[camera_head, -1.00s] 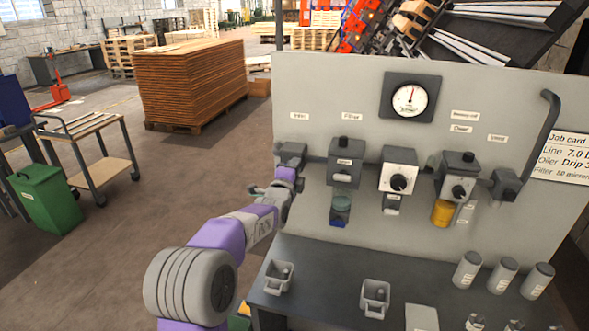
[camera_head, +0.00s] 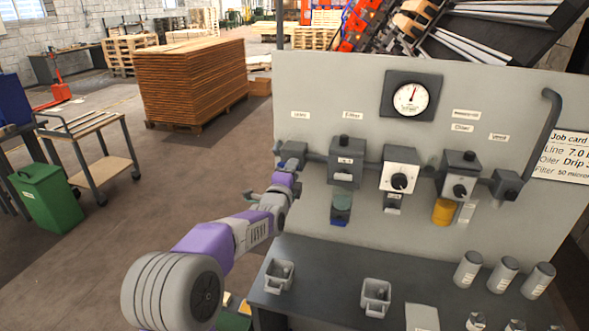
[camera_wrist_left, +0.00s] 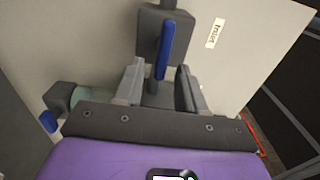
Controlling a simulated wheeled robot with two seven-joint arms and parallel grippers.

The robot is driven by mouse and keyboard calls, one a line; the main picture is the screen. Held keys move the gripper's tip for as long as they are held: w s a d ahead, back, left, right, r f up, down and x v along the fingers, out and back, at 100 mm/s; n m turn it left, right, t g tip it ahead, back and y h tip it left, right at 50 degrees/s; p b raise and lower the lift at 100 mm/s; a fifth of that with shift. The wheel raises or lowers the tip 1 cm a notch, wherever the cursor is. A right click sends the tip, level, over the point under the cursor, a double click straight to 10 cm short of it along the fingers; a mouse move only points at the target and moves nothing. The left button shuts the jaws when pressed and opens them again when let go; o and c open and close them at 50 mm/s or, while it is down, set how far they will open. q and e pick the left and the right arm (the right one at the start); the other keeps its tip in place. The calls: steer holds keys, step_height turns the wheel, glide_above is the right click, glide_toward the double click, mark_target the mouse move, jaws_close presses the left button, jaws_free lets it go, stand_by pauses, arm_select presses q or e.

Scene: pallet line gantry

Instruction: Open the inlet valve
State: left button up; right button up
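The inlet valve (camera_head: 293,151) is a grey block at the left end of the pipe line on the upright panel. In the left wrist view its blue lever (camera_wrist_left: 166,50) hangs down from the block (camera_wrist_left: 180,30), beside a label reading Inlet (camera_wrist_left: 215,33). My left gripper (camera_wrist_left: 160,85) is open, its fingers on either side of the lever's lower end with a gap visible on both sides. In the head view the left gripper (camera_head: 286,168) is just below the valve, partly hidden by its own wrist. My right gripper is not in view.
The filter (camera_head: 345,160), regulator (camera_head: 399,168) and oiler (camera_head: 459,173) sit right of the valve. A round gauge (camera_head: 411,98) is above them. Below, a dark bench (camera_head: 335,255) holds small bins and grey canisters.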

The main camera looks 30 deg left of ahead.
arm_select(q)
steer(key=v, duration=0.4)
steer(key=shift+s+d, duration=0.1)
steer(key=shift+s, duration=0.2)
stand_by(0.3)
